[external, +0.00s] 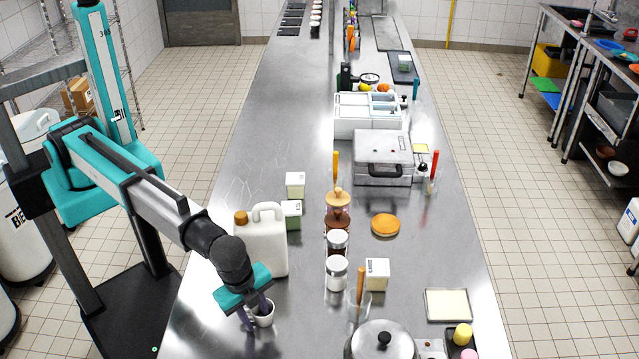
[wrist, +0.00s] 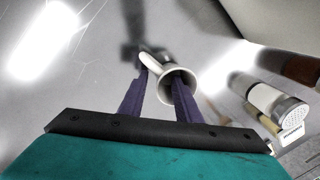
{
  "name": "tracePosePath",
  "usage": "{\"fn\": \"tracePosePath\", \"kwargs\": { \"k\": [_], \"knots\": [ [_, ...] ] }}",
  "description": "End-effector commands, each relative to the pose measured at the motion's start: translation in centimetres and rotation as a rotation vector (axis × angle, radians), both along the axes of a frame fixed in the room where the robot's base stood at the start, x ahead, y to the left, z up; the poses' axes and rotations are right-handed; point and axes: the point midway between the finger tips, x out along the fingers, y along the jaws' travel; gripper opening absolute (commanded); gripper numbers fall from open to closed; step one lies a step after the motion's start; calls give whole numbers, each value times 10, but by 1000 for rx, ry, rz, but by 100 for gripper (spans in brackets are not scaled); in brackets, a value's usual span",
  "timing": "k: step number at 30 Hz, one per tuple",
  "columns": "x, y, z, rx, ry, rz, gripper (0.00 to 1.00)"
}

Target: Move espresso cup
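The small white espresso cup (external: 263,318) stands near the front left edge of the steel counter. In the wrist view the cup (wrist: 165,71) shows its round rim, with the handle side toward the left finger. My gripper (external: 256,312) is low at the cup with its two purple fingers apart. One finger overlaps the cup's mouth and the other is outside on the left. In the wrist view my gripper (wrist: 158,84) has a clear gap between the fingers. The right finger covers part of the cup. I cannot tell whether either finger touches it.
A white jug (external: 262,247) with a brown cap stands just behind the gripper. Jars (external: 337,272), a glass with a wooden-handled tool (external: 360,300) and a lidded pot (external: 382,340) stand to the right. The steel counter (external: 255,185) is bare farther back left.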

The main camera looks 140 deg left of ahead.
Motion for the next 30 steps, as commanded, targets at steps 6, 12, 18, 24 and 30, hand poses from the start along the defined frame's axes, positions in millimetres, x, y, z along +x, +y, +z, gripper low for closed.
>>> {"fn": "tracePosePath", "kwargs": {
  "k": [6,12,18,24,30],
  "knots": [
    [1,-2,9,0,-2,0,30],
    [0,-4,27,0,-2,0,30],
    [0,-8,50,1,-2,0,30],
    [0,-11,73,0,-2,0,30],
    [0,-14,95,0,-2,0,30]
  ]
}}
